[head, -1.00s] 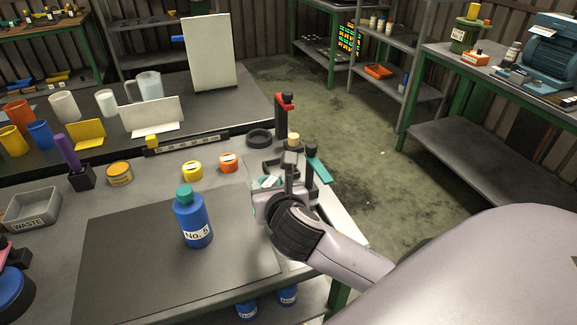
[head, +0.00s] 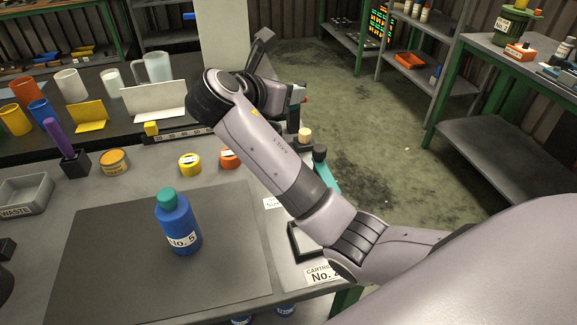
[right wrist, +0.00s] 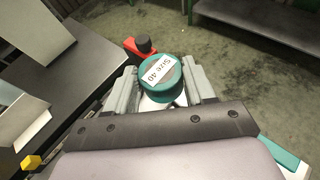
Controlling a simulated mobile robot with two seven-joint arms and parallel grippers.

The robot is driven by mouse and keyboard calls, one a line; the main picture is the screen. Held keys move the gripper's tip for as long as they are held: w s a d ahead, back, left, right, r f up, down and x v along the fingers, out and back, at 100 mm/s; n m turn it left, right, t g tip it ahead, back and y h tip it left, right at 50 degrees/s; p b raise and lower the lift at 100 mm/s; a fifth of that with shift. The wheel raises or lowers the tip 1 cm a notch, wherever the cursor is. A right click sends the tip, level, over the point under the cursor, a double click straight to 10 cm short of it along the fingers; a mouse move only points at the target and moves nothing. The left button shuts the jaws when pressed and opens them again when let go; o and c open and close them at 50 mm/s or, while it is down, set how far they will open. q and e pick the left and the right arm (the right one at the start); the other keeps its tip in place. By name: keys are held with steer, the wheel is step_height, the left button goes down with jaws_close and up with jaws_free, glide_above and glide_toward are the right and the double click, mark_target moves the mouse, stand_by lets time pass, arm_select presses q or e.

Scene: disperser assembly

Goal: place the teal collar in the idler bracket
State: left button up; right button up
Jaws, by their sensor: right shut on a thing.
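The teal collar (right wrist: 160,78), a round piece labelled "Size 40", sits between the two grey fingers of my right gripper (right wrist: 163,88) in the right wrist view. The gripper is shut on it. In the head view my right gripper (head: 297,93) is at the far side of the bench, and the collar cannot be made out there. A red arm with a black knob (right wrist: 145,46) is just beyond the collar; I cannot tell whether this is the idler bracket. My own arm hides much of the fixture in the head view. My left gripper is not in view.
A teal arm with a black knob (head: 321,165) and a cream cylinder (head: 305,135) stand beside my forearm. A blue bottle "No. 5" (head: 178,225) stands on the dark mat (head: 110,255). Yellow (head: 190,164) and orange (head: 229,159) round pieces lie behind the mat.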

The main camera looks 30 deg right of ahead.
step_height(320, 180, down, 19)
steer(key=shift+r+b, duration=0.1)
steer(key=shift+b, duration=0.8)
steer(key=o, duration=1.1)
